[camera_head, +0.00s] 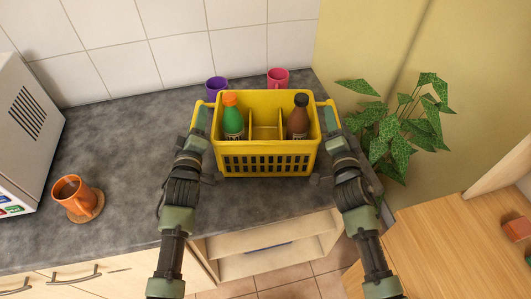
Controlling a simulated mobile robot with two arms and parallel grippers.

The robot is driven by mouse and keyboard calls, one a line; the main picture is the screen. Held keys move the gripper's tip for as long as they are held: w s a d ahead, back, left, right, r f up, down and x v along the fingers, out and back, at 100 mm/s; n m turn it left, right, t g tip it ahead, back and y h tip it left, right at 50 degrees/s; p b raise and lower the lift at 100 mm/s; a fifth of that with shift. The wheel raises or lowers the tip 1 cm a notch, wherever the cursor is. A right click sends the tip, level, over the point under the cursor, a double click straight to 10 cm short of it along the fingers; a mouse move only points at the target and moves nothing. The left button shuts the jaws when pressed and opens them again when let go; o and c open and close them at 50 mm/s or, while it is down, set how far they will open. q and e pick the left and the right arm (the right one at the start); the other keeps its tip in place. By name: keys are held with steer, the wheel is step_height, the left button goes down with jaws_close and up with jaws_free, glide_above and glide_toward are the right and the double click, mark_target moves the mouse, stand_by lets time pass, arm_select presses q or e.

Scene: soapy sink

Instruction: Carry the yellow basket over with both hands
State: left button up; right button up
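The yellow basket (267,164) is upright over the dark countertop, in the middle of the head view. A green bottle with an orange cap (232,118) stands in its left compartment, and a brown bottle with a dark cap (298,118) in its right one. My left gripper (200,120) is at the basket's left handle, and my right gripper (331,118) is at its right handle. My wrists hide much of the fingers, so their grip on the handles is unclear. I cannot tell whether the basket's base touches the counter.
A purple cup (216,87) and a pink mug (278,78) stand behind the basket near the tiled wall. An orange mug (72,194) sits on a coaster at left, near a white appliance (24,135).

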arm_select(q)
steer(key=shift+a, duration=0.1)
arm_select(e)
steer(key=shift+d, duration=0.15)
arm_select(q)
steer(key=shift+s, duration=0.25)
arm_select(e)
steer(key=shift+s, duration=0.15)
arm_select(q)
steer(key=s, duration=1.1)
steer(key=shift+s, duration=0.3)
arm_select(e)
steer(key=s, duration=1.1)
steer(key=shift+s+d, duration=0.2)
steer(key=shift+s, duration=0.2)
arm_select(q)
steer(key=o, duration=0.7)
steer(key=shift+o, duration=0.2)
